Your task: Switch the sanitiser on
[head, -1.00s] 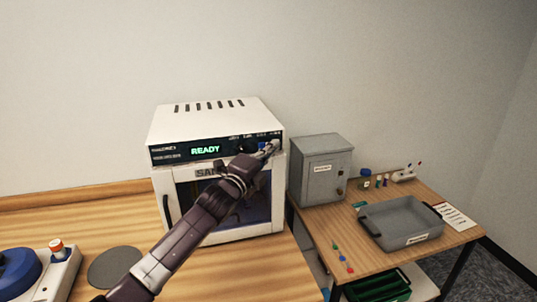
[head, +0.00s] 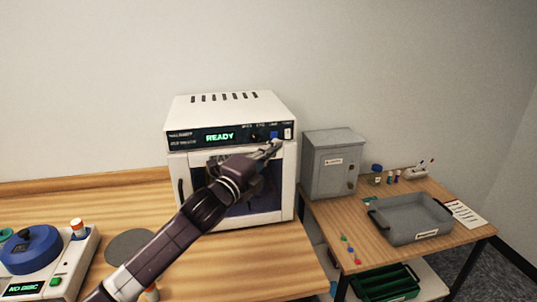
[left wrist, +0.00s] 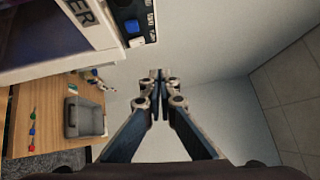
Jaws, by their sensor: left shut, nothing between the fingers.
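The sanitiser (head: 232,116) is a white cabinet with vents on top and a dark front panel, where green text reads READY. A dark knob, a blue button (head: 273,134) and a white switch (head: 287,133) sit at the panel's right end. Its glass door below is shut and partly hidden by my left arm. My left gripper (head: 275,146) is shut and empty, just below the blue button; contact cannot be told. In the left wrist view, the closed fingertips (left wrist: 158,76) point past the panel's end, with the blue button (left wrist: 132,26) and white switch (left wrist: 136,42) beyond.
A grey metal box (head: 333,163) stands right of the sanitiser on a lower side table, with a grey tray (head: 412,239) and small bottles. A white device (head: 55,283) with a blue disc and NO DISC display is at left, beside a dark round pad (head: 130,248).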

